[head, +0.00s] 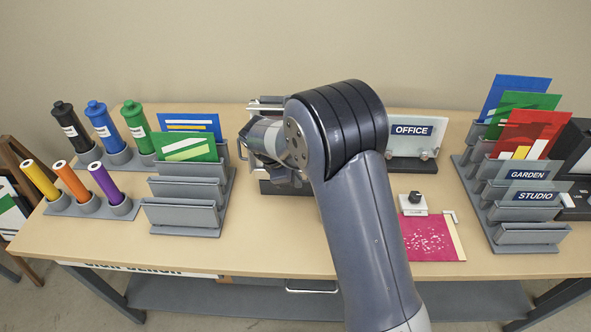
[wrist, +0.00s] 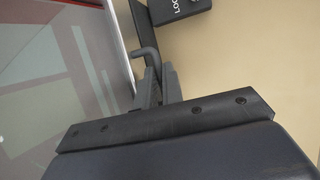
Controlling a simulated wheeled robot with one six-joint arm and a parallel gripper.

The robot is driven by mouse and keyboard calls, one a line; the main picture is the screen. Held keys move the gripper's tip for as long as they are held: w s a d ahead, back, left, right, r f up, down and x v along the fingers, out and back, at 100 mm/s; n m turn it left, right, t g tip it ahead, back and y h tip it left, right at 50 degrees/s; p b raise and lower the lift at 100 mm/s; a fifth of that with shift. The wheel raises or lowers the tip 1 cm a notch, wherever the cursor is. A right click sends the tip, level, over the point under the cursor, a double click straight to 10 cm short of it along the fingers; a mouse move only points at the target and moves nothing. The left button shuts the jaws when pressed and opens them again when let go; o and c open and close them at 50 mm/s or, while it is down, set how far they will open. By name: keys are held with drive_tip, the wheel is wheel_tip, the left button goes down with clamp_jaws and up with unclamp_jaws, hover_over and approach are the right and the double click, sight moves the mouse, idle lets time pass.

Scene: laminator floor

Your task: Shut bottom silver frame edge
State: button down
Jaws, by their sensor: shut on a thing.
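In the wrist view, a glossy panel with red, grey and white areas (wrist: 60,70) fills the left side. A pale silver frame edge (wrist: 119,42) runs along its right side. My gripper (wrist: 152,78) is just right of this edge, its narrow fingers shut on a dark bent handle (wrist: 148,52). The exact contact and how the handle joins the edge are hard to see. In the head view, my arm hides the fingertips and most of the frame; only a silvery piece (head: 266,104) shows behind my wrist.
A black block with partly cut-off lettering (wrist: 178,10) lies near the handle. Left on the bench (head: 290,235) stand coloured tubes and a grey rack (head: 185,215). Right are an OFFICE sign (head: 411,130), a magenta sheet (head: 430,238) and another rack (head: 530,235). The front middle is clear.

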drive_tip(key=shift+w+r+g+p, duration=0.2)
drive_tip(key=shift+g+p, duration=0.3)
drive_tip(key=shift+p, duration=0.55)
drive_tip(key=c, duration=1.8)
unclamp_jaws()
drive_tip(key=shift+f, duration=0.1)
drive_tip(key=b+v, duration=0.1)
drive_tip(key=v, duration=0.6)
drive_tip(key=shift+a+r+b, duration=0.15)
drive_tip(key=shift+r+b, duration=0.1)
drive_tip(key=shift+b, duration=0.15)
